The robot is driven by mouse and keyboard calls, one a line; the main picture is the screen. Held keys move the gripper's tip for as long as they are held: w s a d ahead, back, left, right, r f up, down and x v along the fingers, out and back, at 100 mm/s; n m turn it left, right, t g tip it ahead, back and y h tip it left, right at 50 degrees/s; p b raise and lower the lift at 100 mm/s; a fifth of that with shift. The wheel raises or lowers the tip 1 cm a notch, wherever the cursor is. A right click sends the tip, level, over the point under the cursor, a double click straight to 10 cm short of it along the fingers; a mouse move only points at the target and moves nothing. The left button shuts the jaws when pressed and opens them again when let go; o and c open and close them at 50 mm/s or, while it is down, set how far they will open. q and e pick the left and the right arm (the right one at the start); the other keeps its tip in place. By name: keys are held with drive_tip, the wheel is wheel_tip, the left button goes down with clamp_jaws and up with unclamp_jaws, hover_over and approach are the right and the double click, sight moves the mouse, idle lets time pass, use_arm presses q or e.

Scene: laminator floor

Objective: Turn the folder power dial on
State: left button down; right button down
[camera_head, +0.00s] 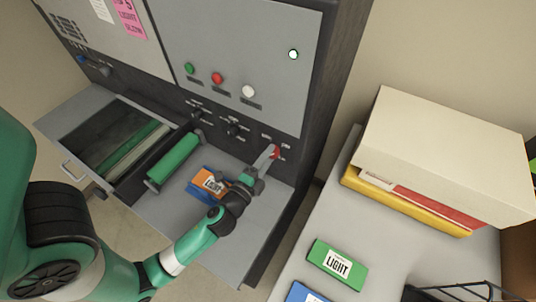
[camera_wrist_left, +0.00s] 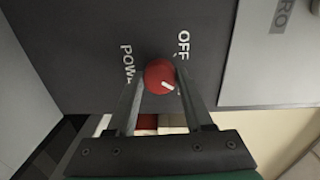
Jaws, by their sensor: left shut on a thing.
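The folder power dial is a round red knob (camera_wrist_left: 159,75) with a white pointer mark, on the dark panel of the machine. In the left wrist view its mark points down and right, with "OFF" printed above right and part of "POWER" at left. In the head view the red dial (camera_head: 277,152) is mostly hidden by my gripper. My left gripper (camera_head: 270,156) is shut on the dial, one finger on either side in the wrist view. My right gripper is in neither view.
The grey panel holds green, red and white buttons (camera_head: 248,91), with black knobs (camera_head: 235,130) below. A green roller (camera_head: 173,157) and an orange-and-blue box (camera_head: 209,184) lie on the machine's shelf. A side table at right carries a large cream box (camera_head: 440,150) and a green "LIGHT" box (camera_head: 337,264).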

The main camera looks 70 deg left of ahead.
use_arm(q)
drive_tip(key=shift+m, duration=1)
drive_tip(key=shift+c, duration=1.4)
unclamp_jaws()
drive_tip(key=shift+s, duration=0.1)
drive_tip(key=b+v, duration=0.2)
drive_tip(key=v, duration=0.9)
drive_tip(key=shift+s+d+b, duration=0.2)
drive_tip(key=shift+b, duration=0.2)
